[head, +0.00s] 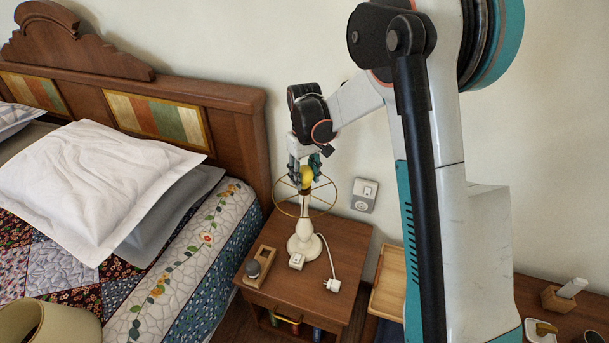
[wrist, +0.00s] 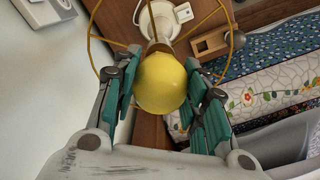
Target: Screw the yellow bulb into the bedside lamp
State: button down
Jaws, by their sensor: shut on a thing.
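The bedside lamp (head: 304,236) stands upright on the nightstand. It has a white base and stem and a bare brass wire ring (head: 329,191) around its top. The yellow bulb (head: 306,176) sits upright at the top of the stem, inside the ring. My gripper (head: 304,172) points down from above and is shut on the bulb, with a teal finger on each side. In the wrist view the bulb (wrist: 161,84) is between the fingers, in line with the lamp's stem. The bulb hides the socket, so I cannot tell how deep it sits.
The nightstand (head: 345,238) also holds a wooden box with a dark knob (head: 257,268), a white switch (head: 297,261) and an unplugged white plug (head: 333,285). A wall outlet (head: 364,196) is behind. The bed (head: 190,255) is at left; a lampshade (head: 48,325) is at lower left.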

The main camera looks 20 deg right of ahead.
jog(key=m, duration=0.4)
jog(key=shift+m, duration=1.3)
jog(key=m, duration=0.2)
jog(key=shift+m, duration=0.4)
jog(key=c, duration=0.6)
grip_release()
jog(key=shift+c, duration=0.2)
jog(key=shift+r+p, duration=2.6)
jog(key=shift+r, duration=1.9)
